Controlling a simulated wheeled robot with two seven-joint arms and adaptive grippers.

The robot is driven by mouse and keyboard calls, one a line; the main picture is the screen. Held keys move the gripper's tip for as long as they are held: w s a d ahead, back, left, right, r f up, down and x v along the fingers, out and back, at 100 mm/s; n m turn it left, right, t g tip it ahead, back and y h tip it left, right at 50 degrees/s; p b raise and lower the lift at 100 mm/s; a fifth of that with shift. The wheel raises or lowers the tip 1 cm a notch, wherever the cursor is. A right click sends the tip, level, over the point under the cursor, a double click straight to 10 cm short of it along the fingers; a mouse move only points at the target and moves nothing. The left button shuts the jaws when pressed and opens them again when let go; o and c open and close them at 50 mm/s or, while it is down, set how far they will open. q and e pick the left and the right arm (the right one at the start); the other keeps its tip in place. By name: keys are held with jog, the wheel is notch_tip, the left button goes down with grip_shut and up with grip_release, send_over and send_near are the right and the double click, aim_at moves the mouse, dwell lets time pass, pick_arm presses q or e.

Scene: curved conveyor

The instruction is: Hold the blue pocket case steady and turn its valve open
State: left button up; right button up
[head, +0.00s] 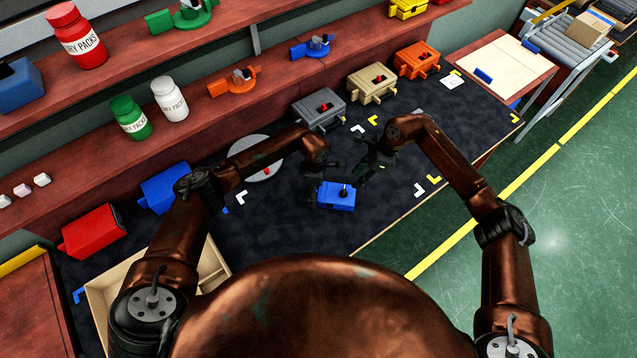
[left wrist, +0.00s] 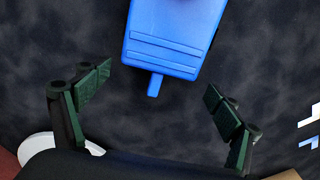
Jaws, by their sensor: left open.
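The blue pocket case (head: 335,199) lies on the dark mat in front of me, with a small dark valve on its top face. In the left wrist view the blue case (left wrist: 172,35) shows ribbed lines and a short peg pointing toward my left gripper (left wrist: 158,82). The left fingers are spread, on either side of the peg and apart from it. In the head view my left gripper (head: 313,184) is at the case's left end. My right gripper (head: 367,168) is above and right of the case, its fingers apart and empty. The valve is out of the left wrist view.
Grey (head: 319,108), tan (head: 372,83) and orange (head: 416,60) cases stand along the back of the mat. A red case (head: 93,232) and another blue case (head: 166,186) are at left. A round grey plate (head: 256,158) lies behind my left forearm. The mat right of the blue case is clear.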

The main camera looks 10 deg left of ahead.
pick_arm(q)
jog(key=shift+w+f, duration=0.15)
jog(key=shift+f, duration=0.55)
jog(key=shift+w+f, duration=0.15)
jog(key=shift+f, duration=0.5)
jog(key=shift+s+r, duration=0.15)
jog(key=c, duration=1.7)
jog(key=shift+o, duration=0.2)
